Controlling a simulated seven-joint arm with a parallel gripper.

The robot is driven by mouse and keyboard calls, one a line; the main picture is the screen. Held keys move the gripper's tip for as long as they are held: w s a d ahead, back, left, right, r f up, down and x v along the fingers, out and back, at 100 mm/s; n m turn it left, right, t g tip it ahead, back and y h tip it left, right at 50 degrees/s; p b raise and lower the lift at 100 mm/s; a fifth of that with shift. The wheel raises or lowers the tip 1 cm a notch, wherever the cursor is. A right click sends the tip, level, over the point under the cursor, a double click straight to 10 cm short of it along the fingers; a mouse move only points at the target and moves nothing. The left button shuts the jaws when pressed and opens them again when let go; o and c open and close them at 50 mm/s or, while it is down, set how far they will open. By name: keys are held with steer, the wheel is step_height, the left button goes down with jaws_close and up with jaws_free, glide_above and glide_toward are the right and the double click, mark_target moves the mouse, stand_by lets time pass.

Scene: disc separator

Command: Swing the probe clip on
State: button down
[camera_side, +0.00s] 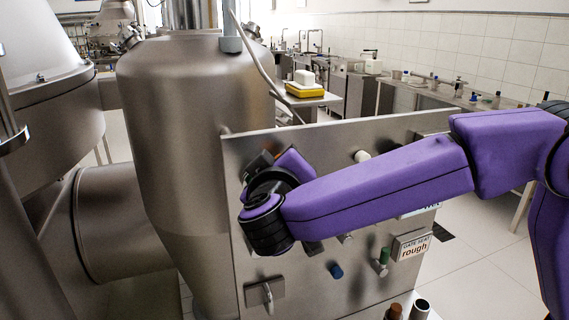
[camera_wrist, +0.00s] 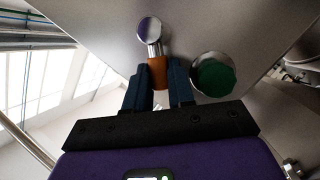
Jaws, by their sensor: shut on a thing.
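In the wrist view my gripper (camera_wrist: 159,68) has its two dark fingers closed on either side of an orange-brown grip (camera_wrist: 161,78). A short metal stem with a round shiny knob (camera_wrist: 150,30) runs on from this grip, close to the grey metal panel (camera_wrist: 100,25). The grip looks like the handle of the clip, but I cannot tell whether the clip sits on the probe.
A round fitting with a green face (camera_wrist: 213,76) is just right of my fingers. A large steel vessel (camera_side: 190,120) stands left.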

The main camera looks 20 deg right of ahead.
stand_by(0.3)
steer(key=c, duration=1)
jaws_free()
